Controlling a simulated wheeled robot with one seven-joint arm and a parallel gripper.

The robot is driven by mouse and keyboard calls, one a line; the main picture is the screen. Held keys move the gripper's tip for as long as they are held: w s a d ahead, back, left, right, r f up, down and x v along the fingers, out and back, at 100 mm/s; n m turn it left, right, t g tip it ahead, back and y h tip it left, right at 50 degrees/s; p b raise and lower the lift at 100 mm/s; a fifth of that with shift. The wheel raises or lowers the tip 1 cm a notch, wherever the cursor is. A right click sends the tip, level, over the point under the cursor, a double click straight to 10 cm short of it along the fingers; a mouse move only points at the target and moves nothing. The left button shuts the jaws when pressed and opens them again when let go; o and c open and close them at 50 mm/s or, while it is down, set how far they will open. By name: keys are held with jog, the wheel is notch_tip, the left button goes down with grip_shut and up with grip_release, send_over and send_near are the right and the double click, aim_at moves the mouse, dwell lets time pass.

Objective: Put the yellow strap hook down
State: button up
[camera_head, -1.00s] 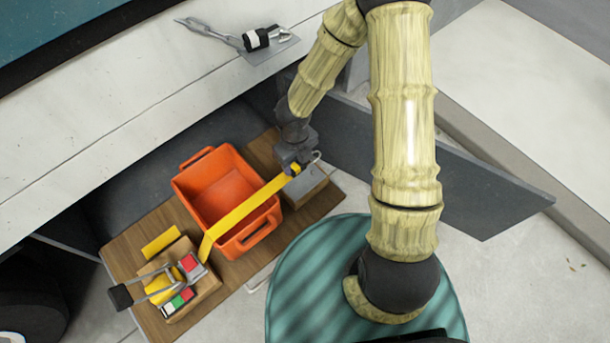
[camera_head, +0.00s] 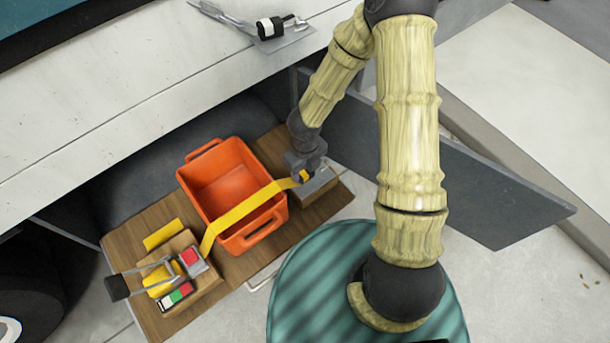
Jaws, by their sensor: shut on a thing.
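The yellow strap (camera_head: 243,209) runs from the ratchet device (camera_head: 160,278) at the lower left, across the front part of the orange crate, to my gripper (camera_head: 303,176). My gripper is shut on the strap's hook end, which is mostly hidden by the fingers. It is just right of the crate, at or right above a small block with a grey top (camera_head: 319,183). I cannot tell whether the hook touches that block.
The open orange crate (camera_head: 187,182) stands on a wooden board (camera_head: 128,227). A small box with red and green buttons (camera_head: 180,293) sits by the ratchet. A grey panel (camera_head: 470,190) stands to the right. A latch with a chain (camera_head: 270,28) lies on the white ledge above.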

aim_at(305, 171)
jog(key=f+b, duration=0.1)
jog(key=f, duration=0.3)
jog(key=shift+w+d+f+b, duration=0.1)
jog(key=shift+d+b, duration=0.1)
jog(key=shift+b, duration=0.15)
jog(key=shift+a+f, duration=0.1)
jog(key=o, duration=1.1)
notch_tip(305, 171, up, 12)
jog(key=p, duration=0.7)
jog(key=shift+r, duration=0.2)
